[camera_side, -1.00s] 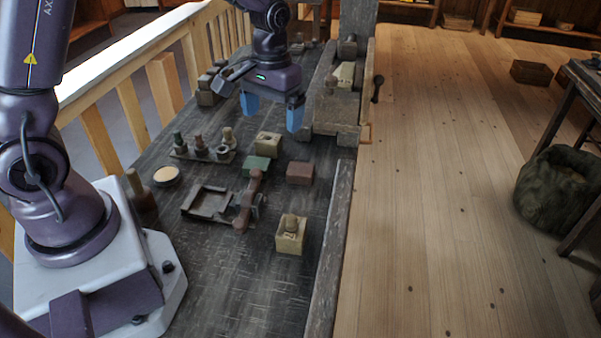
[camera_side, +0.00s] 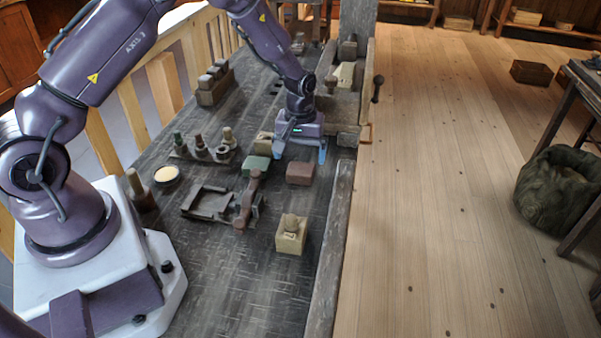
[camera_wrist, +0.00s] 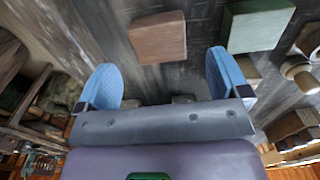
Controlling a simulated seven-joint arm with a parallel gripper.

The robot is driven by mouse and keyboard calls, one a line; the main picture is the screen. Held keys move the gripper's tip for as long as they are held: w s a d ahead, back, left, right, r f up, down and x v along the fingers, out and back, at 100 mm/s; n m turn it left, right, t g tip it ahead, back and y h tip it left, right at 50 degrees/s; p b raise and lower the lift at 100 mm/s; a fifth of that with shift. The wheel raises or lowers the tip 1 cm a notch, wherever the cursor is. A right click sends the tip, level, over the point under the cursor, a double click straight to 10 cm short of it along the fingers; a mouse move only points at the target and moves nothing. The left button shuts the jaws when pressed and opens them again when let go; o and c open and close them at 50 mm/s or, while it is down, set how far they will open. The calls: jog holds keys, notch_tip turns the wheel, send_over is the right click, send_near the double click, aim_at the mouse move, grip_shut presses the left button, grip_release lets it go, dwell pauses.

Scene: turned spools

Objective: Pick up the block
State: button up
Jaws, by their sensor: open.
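A reddish-brown block (camera_side: 300,174) lies on the dark bench, and a green block (camera_side: 256,166) lies to its left. A pale block (camera_side: 264,144) sits behind the green one, partly hidden by my gripper. Nothing is between the fingers.
A rack of turned spools (camera_side: 201,149) stands left of the blocks. A dark wooden frame with a turned handle (camera_side: 250,200) lies in front of the green block. A round pale-topped pot (camera_side: 166,175) is farther left. The bench is clear around the knobbed block.

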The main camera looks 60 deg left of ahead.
aim_at(301, 169)
notch_tip(301, 169, down, 5)
jog(key=shift+f, duration=0.15)
jog(key=c, duration=1)
